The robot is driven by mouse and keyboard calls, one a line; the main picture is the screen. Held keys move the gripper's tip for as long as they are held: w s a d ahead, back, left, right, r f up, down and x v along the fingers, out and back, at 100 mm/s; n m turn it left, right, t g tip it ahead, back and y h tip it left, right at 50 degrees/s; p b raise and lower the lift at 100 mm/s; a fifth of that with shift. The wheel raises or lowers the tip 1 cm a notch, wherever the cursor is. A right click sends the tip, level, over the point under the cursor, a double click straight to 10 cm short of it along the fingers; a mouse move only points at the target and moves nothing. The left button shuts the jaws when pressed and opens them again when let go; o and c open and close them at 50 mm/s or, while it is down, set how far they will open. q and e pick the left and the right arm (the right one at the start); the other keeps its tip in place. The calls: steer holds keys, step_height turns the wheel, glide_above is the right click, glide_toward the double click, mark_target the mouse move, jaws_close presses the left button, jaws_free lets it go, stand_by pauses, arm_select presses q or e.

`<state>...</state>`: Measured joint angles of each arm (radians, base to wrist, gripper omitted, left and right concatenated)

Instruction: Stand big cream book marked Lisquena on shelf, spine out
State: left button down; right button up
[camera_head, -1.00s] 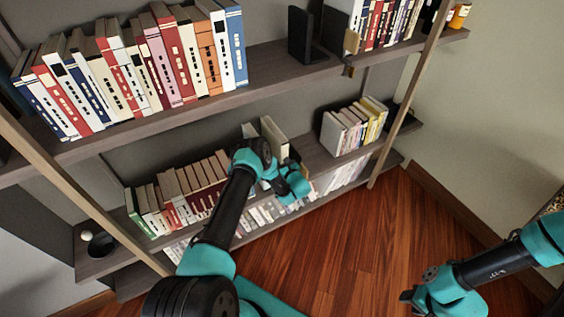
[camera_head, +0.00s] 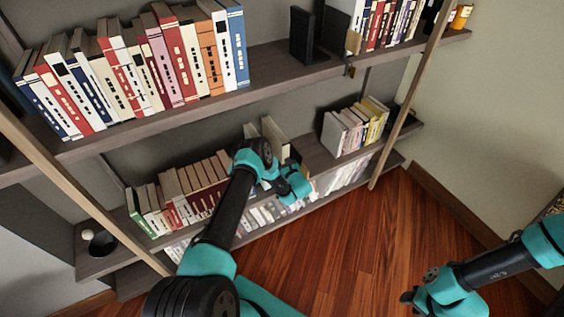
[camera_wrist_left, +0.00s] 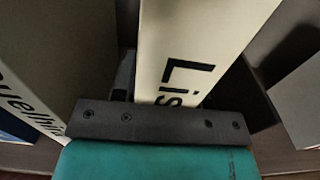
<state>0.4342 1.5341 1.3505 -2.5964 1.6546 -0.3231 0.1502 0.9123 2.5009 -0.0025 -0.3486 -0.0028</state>
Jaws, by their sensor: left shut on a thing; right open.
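The big cream book (camera_wrist_left: 190,55) fills the middle of the left wrist view, with the dark letters "Lis" on its spine facing me. My left gripper (camera_wrist_left: 160,122) is shut on it near the lower part of the spine. In the head view the left gripper (camera_head: 284,184) is at the middle shelf (camera_head: 312,152), and its fingers are largely hidden by its own wrist. A cream book (camera_head: 274,138) stands up behind the wrist, and appears to be the held one. My right gripper (camera_head: 408,298) is open and empty, low over the floor.
Another pale book with dark lettering (camera_wrist_left: 35,75) is close left of the held book. A row of books (camera_head: 185,190) stands left of my gripper, and more books (camera_head: 355,125) stand to the right. The upper shelf (camera_head: 270,65) runs above. Shelf space right of the gripper is bare.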

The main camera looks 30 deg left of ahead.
arm_select(q)
steer(key=shift+w, duration=0.1)
stand_by(0.4)
steer(key=c, duration=0.6)
jaws_free()
steer(key=shift+f, duration=0.1)
steer(key=shift+o, duration=0.2)
steer(key=shift+s+f, duration=0.2)
steer(key=shift+f, duration=0.05)
steer(key=v, duration=1.7)
steer(key=shift+d, duration=0.15)
steer(key=shift+r, duration=0.1)
